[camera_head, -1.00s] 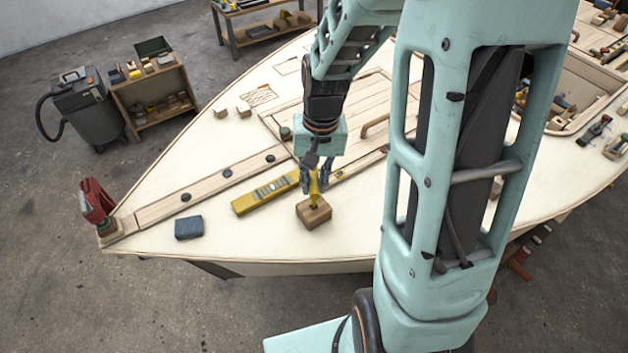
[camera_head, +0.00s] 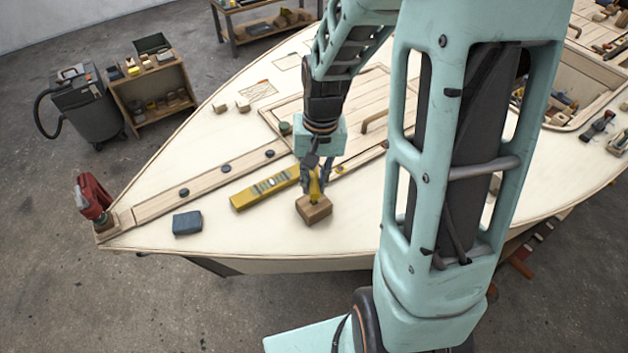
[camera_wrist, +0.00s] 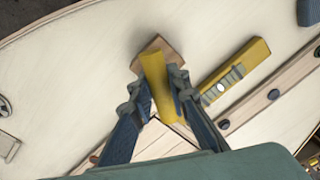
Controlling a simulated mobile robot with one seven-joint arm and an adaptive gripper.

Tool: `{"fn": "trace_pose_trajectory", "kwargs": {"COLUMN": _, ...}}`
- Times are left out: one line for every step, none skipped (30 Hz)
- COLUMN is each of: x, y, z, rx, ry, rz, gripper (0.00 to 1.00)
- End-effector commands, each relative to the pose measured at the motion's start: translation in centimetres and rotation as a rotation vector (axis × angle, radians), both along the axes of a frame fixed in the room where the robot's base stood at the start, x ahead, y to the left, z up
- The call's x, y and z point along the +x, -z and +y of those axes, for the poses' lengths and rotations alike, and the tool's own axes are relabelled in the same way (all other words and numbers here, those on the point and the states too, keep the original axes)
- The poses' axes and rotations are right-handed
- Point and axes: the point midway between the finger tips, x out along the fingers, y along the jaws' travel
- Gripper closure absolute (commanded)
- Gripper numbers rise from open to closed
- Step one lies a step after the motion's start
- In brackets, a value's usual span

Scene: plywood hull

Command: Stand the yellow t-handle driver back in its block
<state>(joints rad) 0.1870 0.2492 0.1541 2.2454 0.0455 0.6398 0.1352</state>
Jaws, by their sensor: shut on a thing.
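The yellow t-handle driver (camera_head: 314,186) is held in my gripper (camera_head: 315,180), just over the wooden block (camera_head: 314,211) near the hull's front edge. In the wrist view my gripper (camera_wrist: 158,98) has its two dark fingers on either side of the yellow driver (camera_wrist: 157,82). The block (camera_wrist: 152,48) shows behind the driver there. The driver's lower end meets the top of the block in the head view. How deep it sits in the block is hidden by the handle and fingers.
A yellow level (camera_head: 264,188) lies on the deck just left of the block. A blue-grey block (camera_head: 187,223) lies farther left, and a red clamp (camera_head: 93,198) sits at the bow. A wooden strip with dark plugs (camera_head: 205,181) runs behind. Deck between these is bare.

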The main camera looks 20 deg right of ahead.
Motion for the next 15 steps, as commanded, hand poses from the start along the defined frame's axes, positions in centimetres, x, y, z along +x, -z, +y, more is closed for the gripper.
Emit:
{"fn": "trace_pose_trajectory", "kwargs": {"x": 0.0, "y": 0.2, "z": 0.0, "rx": 0.0, "ry": 0.0, "rz": 0.0, "gripper": 1.0}}
{"fn": "trace_pose_trajectory", "kwargs": {"x": 0.0, "y": 0.26, "z": 0.0, "rx": 0.0, "ry": 0.0, "rz": 0.0, "gripper": 1.0}}
{"fn": "trace_pose_trajectory", "kwargs": {"x": 0.0, "y": 0.34, "z": 0.0, "rx": 0.0, "ry": 0.0, "rz": 0.0, "gripper": 1.0}}
{"fn": "trace_pose_trajectory", "kwargs": {"x": 0.0, "y": 0.4, "z": 0.01, "rx": 0.0, "ry": 0.0, "rz": 0.0, "gripper": 1.0}}
{"fn": "trace_pose_trajectory", "kwargs": {"x": 0.0, "y": 0.46, "z": 0.0, "rx": 0.0, "ry": 0.0, "rz": 0.0, "gripper": 1.0}}
{"fn": "trace_pose_trajectory", "kwargs": {"x": 0.01, "y": 0.46, "z": 0.0, "rx": 0.0, "ry": 0.0, "rz": 0.0, "gripper": 0.83}}
{"fn": "trace_pose_trajectory", "kwargs": {"x": 0.01, "y": 0.4, "z": -0.01, "rx": 0.0, "ry": 0.0, "rz": 0.0, "gripper": 0.8}}
{"fn": "trace_pose_trajectory", "kwargs": {"x": 0.01, "y": 0.39, "z": -0.01, "rx": 0.0, "ry": 0.0, "rz": 0.0, "gripper": 0.77}}
{"fn": "trace_pose_trajectory", "kwargs": {"x": 0.01, "y": 0.38, "z": -0.01, "rx": 0.0, "ry": 0.0, "rz": 0.0, "gripper": 0.72}}
{"fn": "trace_pose_trajectory", "kwargs": {"x": 0.0, "y": 0.38, "z": 0.0, "rx": 0.0, "ry": 0.0, "rz": 0.0, "gripper": 0.69}}
{"fn": "trace_pose_trajectory", "kwargs": {"x": 0.0, "y": 0.38, "z": 0.0, "rx": 0.0, "ry": 0.0, "rz": 0.0, "gripper": 0.66}}
{"fn": "trace_pose_trajectory", "kwargs": {"x": 0.0, "y": 0.38, "z": 0.0, "rx": 0.0, "ry": 0.0, "rz": 0.0, "gripper": 0.64}}
{"fn": "trace_pose_trajectory", "kwargs": {"x": 0.0, "y": 0.38, "z": 0.0, "rx": 0.0, "ry": 0.0, "rz": 0.0, "gripper": 0.64}}
{"fn": "trace_pose_trajectory", "kwargs": {"x": 0.0, "y": 0.38, "z": 0.0, "rx": 0.0, "ry": 0.0, "rz": 0.0, "gripper": 0.64}}
{"fn": "trace_pose_trajectory", "kwargs": {"x": 0.0, "y": 0.38, "z": 0.0, "rx": 0.0, "ry": 0.0, "rz": 0.0, "gripper": 0.64}}
